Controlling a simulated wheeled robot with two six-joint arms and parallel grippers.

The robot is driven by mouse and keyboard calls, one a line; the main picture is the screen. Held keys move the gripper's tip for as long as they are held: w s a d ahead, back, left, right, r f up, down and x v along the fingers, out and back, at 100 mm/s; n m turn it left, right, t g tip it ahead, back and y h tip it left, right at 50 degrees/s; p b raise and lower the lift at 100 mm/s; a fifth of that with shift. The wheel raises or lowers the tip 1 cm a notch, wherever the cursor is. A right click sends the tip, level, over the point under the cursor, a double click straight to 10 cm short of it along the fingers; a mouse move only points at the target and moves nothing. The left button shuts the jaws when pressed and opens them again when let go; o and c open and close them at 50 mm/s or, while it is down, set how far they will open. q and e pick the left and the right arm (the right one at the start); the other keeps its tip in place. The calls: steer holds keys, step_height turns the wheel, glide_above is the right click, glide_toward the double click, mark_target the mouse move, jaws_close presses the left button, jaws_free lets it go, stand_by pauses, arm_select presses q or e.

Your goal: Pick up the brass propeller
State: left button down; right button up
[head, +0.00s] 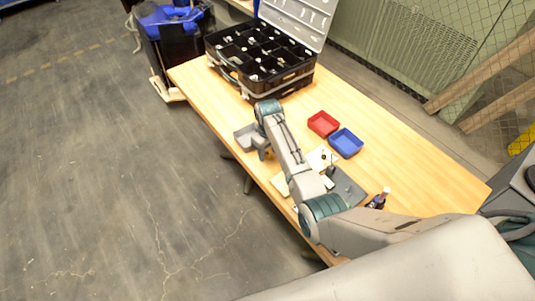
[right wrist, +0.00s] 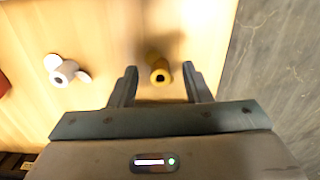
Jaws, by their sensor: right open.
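The brass propeller (right wrist: 160,72) is a small yellow-gold piece with a dark bore, lying on the wooden table in the right wrist view. In the head view it is a small yellow spot (head: 268,155), partly hidden by my right arm. My right gripper (right wrist: 160,76) is open. Its two fingertips are on either side of the propeller, with gaps on both sides; I cannot tell how far above the table they are. In the head view the right gripper (head: 262,149) is near the table's left edge. My left gripper is not in view.
A white propeller-like part (right wrist: 66,70) lies left of the brass one in the right wrist view. A red bin (head: 323,124), a blue bin (head: 346,143) and a small bottle (head: 379,199) stand on the table (head: 412,165). An open divided case (head: 285,78) stands at its far end.

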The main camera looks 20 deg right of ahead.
jaws_close()
steer(key=shift+r, duration=0.15)
steer(key=shift+r, duration=0.25)
step_height(320, 180, up, 2)
steer(key=shift+w+r+b, duration=0.1)
steer(key=shift+r+b, duration=0.05)
steer(key=shift+b, duration=0.65)
steer(key=s, duration=0.5)
steer(key=s+r+b, duration=0.1)
steer(key=s, duration=0.4)
steer(key=s+r+b, duration=0.1)
steer(key=s, duration=0.5)
steer(key=shift+a, duration=0.15)
steer(key=shift+s, duration=0.1)
steer(key=shift+r, duration=0.1)
steer(key=shift+r+p, duration=0.4)
steer(key=shift+p, duration=0.65)
